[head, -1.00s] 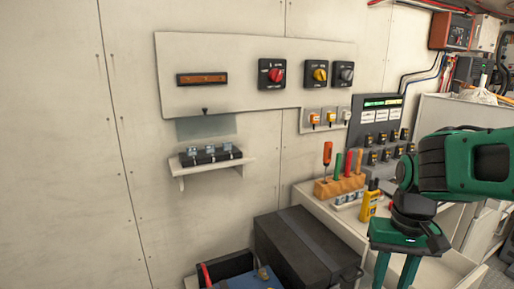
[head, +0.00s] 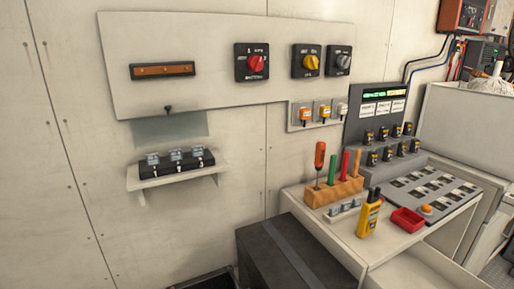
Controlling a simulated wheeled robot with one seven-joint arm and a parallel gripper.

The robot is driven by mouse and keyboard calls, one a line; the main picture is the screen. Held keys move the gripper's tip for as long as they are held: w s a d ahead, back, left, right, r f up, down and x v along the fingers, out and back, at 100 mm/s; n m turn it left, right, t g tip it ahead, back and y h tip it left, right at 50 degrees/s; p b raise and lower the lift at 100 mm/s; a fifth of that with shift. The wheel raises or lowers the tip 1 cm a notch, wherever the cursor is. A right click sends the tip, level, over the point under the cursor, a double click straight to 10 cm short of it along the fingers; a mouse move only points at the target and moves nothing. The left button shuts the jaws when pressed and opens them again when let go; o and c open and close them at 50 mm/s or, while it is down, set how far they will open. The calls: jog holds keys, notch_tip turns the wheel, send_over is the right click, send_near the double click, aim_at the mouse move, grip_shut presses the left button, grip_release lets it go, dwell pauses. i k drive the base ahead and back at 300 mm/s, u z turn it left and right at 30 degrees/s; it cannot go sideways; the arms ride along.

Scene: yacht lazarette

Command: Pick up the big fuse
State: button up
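I cannot tell for certain which thing is the big fuse. A black block (head: 177,166) with a row of 3 clear-grey, fuse-like pieces on top sits on a small white wall shelf (head: 180,181) at the left. A small rack of pale cylindrical pieces (head: 345,208) also lies on the bench, in front of the orange tool block. Both are too small to make out in detail. My gripper is not in view now.
The white bench (head: 398,240) holds an orange tool block (head: 334,192) with screwdrivers, a yellow tester (head: 369,214), a red tray (head: 407,220) and a grey panel (head: 428,191). A dark chest (head: 295,255) stands in front. A switch panel (head: 210,85) hangs above the shelf.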

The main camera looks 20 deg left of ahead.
aim_at(198, 150)
jog(key=z, duration=1.85)
jog(key=k, duration=2.2)
jog(key=u, duration=1.55)
jog(key=i, duration=1)
jog(key=u, duration=0.05)
